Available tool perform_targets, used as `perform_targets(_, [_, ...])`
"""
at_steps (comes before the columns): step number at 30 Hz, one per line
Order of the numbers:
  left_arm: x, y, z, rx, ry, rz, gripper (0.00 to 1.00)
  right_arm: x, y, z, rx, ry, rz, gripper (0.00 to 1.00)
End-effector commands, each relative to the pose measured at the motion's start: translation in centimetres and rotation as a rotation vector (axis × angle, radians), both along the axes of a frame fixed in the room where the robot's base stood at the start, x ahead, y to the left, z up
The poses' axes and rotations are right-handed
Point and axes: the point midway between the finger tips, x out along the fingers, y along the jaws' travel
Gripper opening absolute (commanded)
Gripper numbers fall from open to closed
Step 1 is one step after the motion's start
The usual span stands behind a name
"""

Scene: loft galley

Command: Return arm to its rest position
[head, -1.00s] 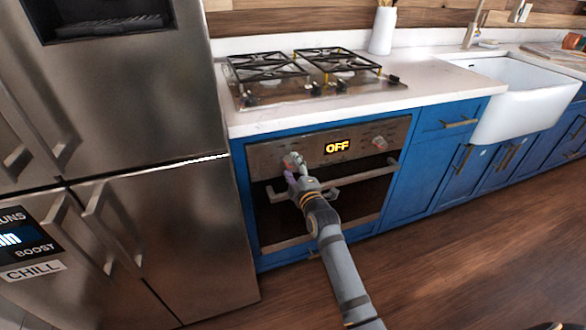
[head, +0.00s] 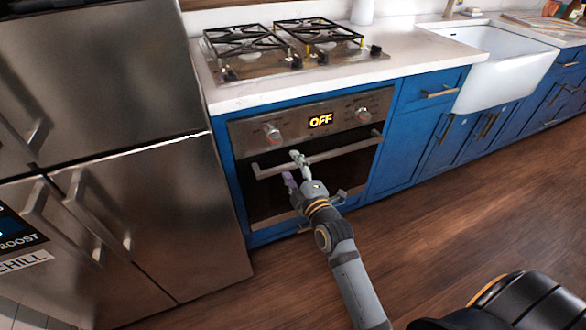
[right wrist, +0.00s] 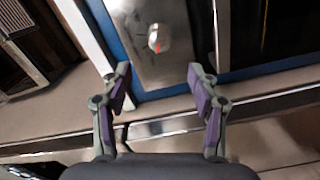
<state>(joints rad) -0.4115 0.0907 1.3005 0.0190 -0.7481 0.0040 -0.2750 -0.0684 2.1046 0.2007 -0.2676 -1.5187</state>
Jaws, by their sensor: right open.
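My right gripper (head: 293,170) is open and empty in front of the oven (head: 310,180), over its handle in the head view. In the right wrist view its two purple-padded fingers (right wrist: 160,92) are spread apart, with the left oven knob (right wrist: 158,38) beyond them and apart from them. That silver knob with a red mark also shows in the head view (head: 272,132). The oven display (head: 321,120) reads OFF. My left gripper does not show.
A gas cooktop (head: 285,50) sits on the white counter above the oven. A steel fridge (head: 90,130) stands at the left. A white sink (head: 510,65) and blue cabinets (head: 415,130) are at the right. The wooden floor (head: 440,220) is clear in the middle.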

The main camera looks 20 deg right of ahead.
Motion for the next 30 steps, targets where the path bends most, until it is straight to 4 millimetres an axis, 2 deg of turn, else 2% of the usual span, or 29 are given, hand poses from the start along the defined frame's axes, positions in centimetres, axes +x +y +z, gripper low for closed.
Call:
perform_targets(14, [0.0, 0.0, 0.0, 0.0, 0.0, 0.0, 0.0, -0.2, 0.0, -0.1, 0.001, 0.001, 0.0, 0.61])
perform_targets(17, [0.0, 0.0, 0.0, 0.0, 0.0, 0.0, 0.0, -0.2, 0.1, -1.9, 0.032, 0.046, 0.004, 0.61])
perform_targets(20, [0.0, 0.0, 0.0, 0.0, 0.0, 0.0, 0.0, -0.7, 0.2, -7.7, 0.138, 0.185, 0.005, 0.61])
perform_targets(23, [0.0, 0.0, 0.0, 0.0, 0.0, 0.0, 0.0, -2.5, 0.0, -16.2, 0.298, 0.394, -0.031, 0.61])
perform_targets(24, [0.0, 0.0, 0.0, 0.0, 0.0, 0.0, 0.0, -3.7, -0.1, -19.6, 0.366, 0.482, -0.06, 0.61])
perform_targets(26, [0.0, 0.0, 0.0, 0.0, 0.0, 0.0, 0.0, -6.0, -0.6, -24.6, 0.462, 0.608, -0.118, 0.61])
perform_targets(27, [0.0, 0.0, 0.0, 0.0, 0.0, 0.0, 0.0, -7.7, -0.9, -27.7, 0.523, 0.688, -0.167, 0.61])
perform_targets(30, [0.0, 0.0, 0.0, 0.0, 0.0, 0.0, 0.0, -12.7, -2.1, -34.5, 0.658, 0.865, -0.311, 0.61])
